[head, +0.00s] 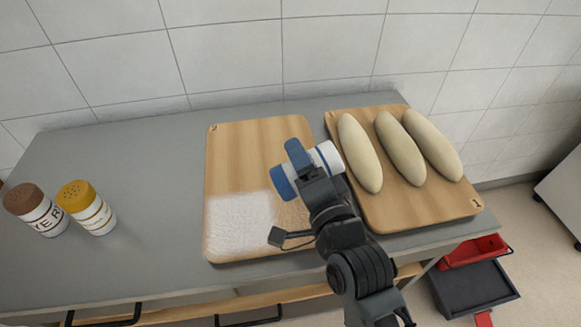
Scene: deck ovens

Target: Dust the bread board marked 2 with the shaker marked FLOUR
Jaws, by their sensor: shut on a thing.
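My gripper (304,165) is shut on a white shaker (327,157) with a blue cap (283,183). It holds the shaker tilted, cap toward the lower left, over the left wooden board (245,150); its label is not readable. A white powder patch (240,224) covers the lower left of this board, with a thinner dusting toward its lower right. The upper part is bare wood. My arm hides part of the board's right side.
The right board (450,207), marked 1 in its lower right corner, carries three pale loaves (400,148). A brown-capped shaker (37,210) and a yellow-capped shaker (87,208) stand at the left of the grey counter (130,150). A tiled wall (230,55) closes the back.

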